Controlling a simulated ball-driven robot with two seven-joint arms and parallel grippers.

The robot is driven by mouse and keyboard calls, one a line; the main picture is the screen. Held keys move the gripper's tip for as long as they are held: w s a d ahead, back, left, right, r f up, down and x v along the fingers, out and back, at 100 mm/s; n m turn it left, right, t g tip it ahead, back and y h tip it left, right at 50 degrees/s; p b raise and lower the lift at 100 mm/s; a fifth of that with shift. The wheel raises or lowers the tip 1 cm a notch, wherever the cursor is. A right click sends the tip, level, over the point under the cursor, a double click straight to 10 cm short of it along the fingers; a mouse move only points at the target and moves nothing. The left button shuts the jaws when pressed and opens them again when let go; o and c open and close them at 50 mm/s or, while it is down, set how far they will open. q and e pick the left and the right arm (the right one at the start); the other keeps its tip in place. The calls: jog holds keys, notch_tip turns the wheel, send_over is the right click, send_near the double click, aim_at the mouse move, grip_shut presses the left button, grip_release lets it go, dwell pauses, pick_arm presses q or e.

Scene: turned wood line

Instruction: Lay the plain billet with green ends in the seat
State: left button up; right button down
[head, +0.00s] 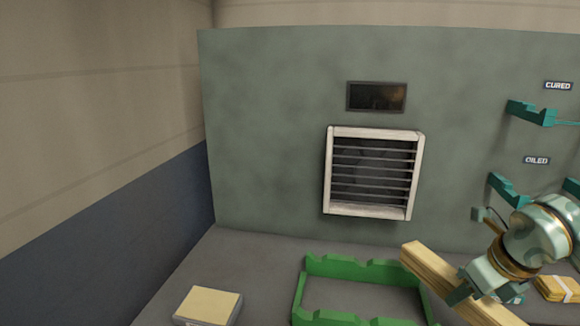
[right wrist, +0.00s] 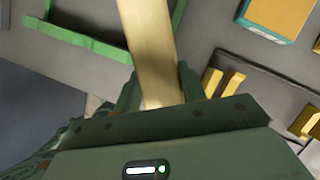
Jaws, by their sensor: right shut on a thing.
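A long pale wooden billet (head: 430,268) is in my right gripper (head: 466,294), whose jaws are shut across it. It slants from upper left to lower right in the head view, its upper left end over the right side of the green frame. I see no green on that end; the far end is cut off. In the right wrist view the billet (right wrist: 150,45) runs up from between the fingers (right wrist: 160,95). The green notched frame (head: 350,268) lies on the bench; I cannot tell if it is the seat. My left gripper is not in view.
Teal brackets (head: 530,113) stick out from the wall at right, by CURED (head: 558,86) and OILED (head: 537,160) labels. A yellow block (head: 560,289) lies right of my gripper. A pale-topped block (head: 208,304) sits at lower left. A louvred vent (head: 371,172) is on the wall.

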aim_at(466, 310)
jog(key=n+y, duration=0.1)
jog(key=n, duration=0.1)
jog(key=s+a+f+n+g, duration=0.1)
jog(key=n, duration=0.2)
jog(key=s+n+g+y, duration=0.1)
jog(key=n, duration=0.2)
jog(key=shift+s+a+f+y, duration=0.2)
jog(key=shift+f+y, duration=0.1)
jog(key=shift+f, duration=0.1)
jog(key=s+a+n+g+h, duration=0.2)
jog(key=a+n, duration=0.3)
jog(key=n, duration=0.7)
jog(key=s+a+n+g+h, duration=0.2)
jog(key=s+a+n+g, duration=0.3)
jog(key=n, duration=0.7)
jog(key=shift+s+a+r, duration=0.15)
jog(key=shift+a+r, duration=0.2)
jog(key=shift+a, duration=0.05)
